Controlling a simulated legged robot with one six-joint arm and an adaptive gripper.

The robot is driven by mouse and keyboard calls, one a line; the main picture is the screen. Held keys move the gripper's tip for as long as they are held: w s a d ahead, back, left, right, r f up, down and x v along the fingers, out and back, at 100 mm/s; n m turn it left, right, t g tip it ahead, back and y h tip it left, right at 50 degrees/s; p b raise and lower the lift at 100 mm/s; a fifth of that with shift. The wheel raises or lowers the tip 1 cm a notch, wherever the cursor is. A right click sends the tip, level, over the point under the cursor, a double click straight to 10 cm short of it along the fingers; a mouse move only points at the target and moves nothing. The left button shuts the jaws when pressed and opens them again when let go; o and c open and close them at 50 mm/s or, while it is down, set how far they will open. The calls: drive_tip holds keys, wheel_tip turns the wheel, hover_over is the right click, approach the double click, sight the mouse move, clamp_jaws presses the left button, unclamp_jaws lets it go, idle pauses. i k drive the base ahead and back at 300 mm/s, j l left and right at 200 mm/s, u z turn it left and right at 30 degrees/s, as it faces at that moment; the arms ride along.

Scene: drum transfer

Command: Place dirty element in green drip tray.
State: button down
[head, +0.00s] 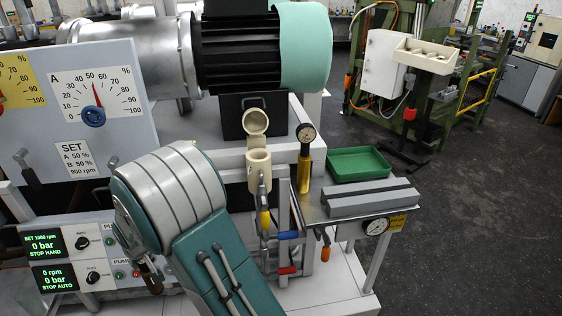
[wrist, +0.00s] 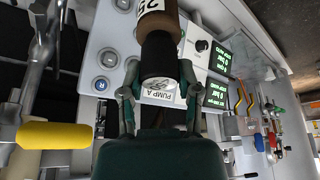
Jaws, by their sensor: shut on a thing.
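The dirty element is most likely the brown and black cylinder (wrist: 158,50) with a pale band reading "25" in the wrist view. My gripper (wrist: 160,100) is shut on it, one finger on each side of its dark end. In the head view my arm hides most of the gripper, and a small brown part (head: 150,270) shows below the arm's round joint, in front of the control panel. The green drip tray (head: 358,163) lies at the right on the metal bench and looks empty. The held cylinder is well to the left of the tray, apart from it.
A cream open cup (head: 259,165) with a round cream part (head: 255,123) above it, and a yellow cylinder with a gauge (head: 305,160), stand between my arm and the tray. A grey ridged block (head: 370,198) lies in front of the tray. A control panel (head: 75,262) is at lower left.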

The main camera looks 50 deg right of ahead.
sight(356, 166)
drive_tip(key=l+u, duration=0.1)
drive_tip(key=u, duration=0.3)
drive_tip(key=k+u, duration=0.1)
drive_tip(key=u, duration=0.3)
drive_tip(key=k+l+u, duration=0.1)
drive_tip(key=u, duration=0.3)
drive_tip(key=k+u, duration=0.1)
drive_tip(key=u, duration=0.3)
drive_tip(key=k+z, duration=0.4)
drive_tip(key=z, duration=0.15)
drive_tip(key=k+z, duration=0.1)
drive_tip(key=z, duration=0.3)
drive_tip(key=k+z, duration=0.15)
drive_tip(key=z, duration=0.25)
drive_tip(key=k+z, duration=0.1)
drive_tip(key=z, duration=0.35)
